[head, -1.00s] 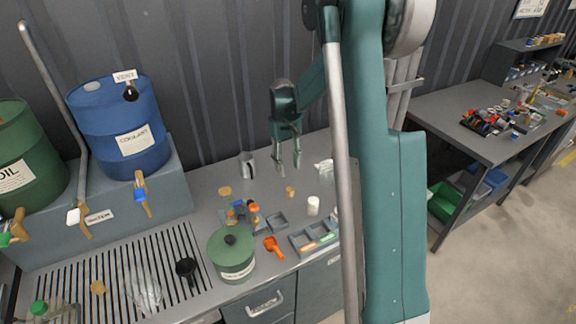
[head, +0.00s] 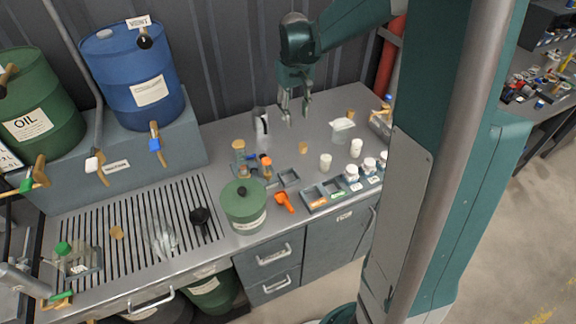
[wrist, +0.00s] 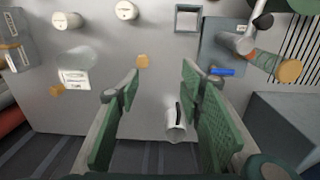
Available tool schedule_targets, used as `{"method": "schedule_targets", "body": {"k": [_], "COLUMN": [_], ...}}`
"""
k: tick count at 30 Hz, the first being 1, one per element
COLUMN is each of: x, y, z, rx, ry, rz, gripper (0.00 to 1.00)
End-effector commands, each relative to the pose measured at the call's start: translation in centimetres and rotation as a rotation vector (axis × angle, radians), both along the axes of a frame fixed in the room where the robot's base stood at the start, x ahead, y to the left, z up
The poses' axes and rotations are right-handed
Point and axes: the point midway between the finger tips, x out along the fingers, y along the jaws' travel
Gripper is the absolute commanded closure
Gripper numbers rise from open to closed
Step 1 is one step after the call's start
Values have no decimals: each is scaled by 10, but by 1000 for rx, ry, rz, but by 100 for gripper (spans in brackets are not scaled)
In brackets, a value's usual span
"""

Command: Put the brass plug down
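My gripper (head: 294,118) is above the back of the grey bench, fingers pointing down. In the wrist view its two green-padded fingers (wrist: 160,80) are apart, with nothing held between them. A small tan-gold piece (head: 303,147), which looks like the brass plug, sits on the bench just in front of and below the gripper. It also shows in the wrist view (wrist: 142,61), beyond the left fingertip and apart from it. Other tan pieces lie further off, one at the back right (head: 350,113) and one on the slatted grate (head: 117,232), so which is the plug is not certain.
A clear-and-dark cup (head: 261,122) stands left of the gripper. A green lidded pot (head: 244,205), an orange tool (head: 284,202), a divided tray (head: 325,193) and white jars (head: 325,163) stand nearer the front. Blue (head: 135,75) and green drums (head: 38,110) stand at left.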

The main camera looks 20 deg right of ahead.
Motion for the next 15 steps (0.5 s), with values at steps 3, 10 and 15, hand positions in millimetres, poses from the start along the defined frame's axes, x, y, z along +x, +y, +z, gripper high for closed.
{"method": "schedule_targets", "body": {"k": [3,10,15], "x": [-15,-41,-62], "y": [13,34,49], "z": [16,42,58], "rx": [-5,-12,-16], "ry": [-31,-93,-138], "rz": [3,4,5], "gripper": [62,62,62]}}
